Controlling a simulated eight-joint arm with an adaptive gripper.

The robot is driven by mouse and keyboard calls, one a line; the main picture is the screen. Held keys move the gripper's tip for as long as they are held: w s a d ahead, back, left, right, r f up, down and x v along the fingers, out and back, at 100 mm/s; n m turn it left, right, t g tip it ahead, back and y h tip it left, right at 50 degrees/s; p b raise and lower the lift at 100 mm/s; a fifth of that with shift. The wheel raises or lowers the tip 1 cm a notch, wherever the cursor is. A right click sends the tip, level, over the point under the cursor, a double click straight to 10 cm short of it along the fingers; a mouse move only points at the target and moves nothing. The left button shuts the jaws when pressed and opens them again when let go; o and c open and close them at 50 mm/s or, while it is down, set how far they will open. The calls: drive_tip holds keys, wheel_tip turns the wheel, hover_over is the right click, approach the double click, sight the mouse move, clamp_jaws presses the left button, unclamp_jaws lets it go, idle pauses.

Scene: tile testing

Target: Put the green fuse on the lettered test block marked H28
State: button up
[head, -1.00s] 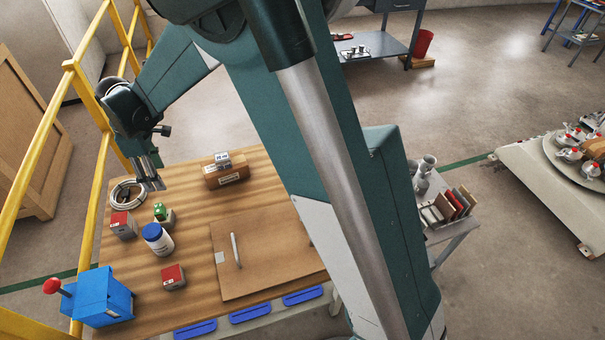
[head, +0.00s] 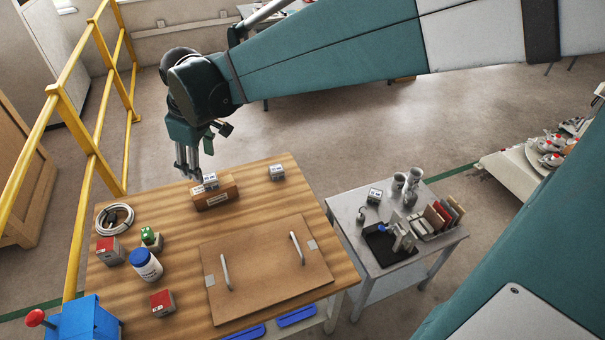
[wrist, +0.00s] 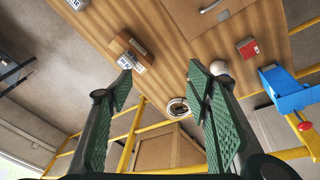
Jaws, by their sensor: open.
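The green fuse (head: 148,235) sits on a small grey block (head: 154,245) at the left of the wooden table. Grey-white lettered blocks stand on the cardboard box (head: 215,197) and at the table's far right corner; the first block (head: 210,181) and the second block (head: 277,173) have lettering too small to read. I cannot tell which is H28. My gripper (head: 189,174) is open and empty, by the box's left far side, apart from the fuse. In the wrist view, its spread fingers (wrist: 160,75) have nothing between them; the fuse cannot be made out there.
Red-topped blocks (head: 110,250) (head: 162,303), a blue-capped white bottle (head: 146,264) and a cable coil (head: 115,218) surround the fuse. A brown board (head: 262,272) with two handles covers the front right. A yellow railing (head: 86,140) runs along the left. A grey side table (head: 345,215) stands right.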

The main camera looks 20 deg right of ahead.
drive_tip(key=s+d+r+m+t+h, duration=0.1)
drive_tip(key=s+d+m+t, duration=0.3)
drive_tip(key=s+d+m, duration=0.6)
drive_tip(key=shift+s+d, duration=6.6)
drive_tip(key=shift+d, duration=0.15)
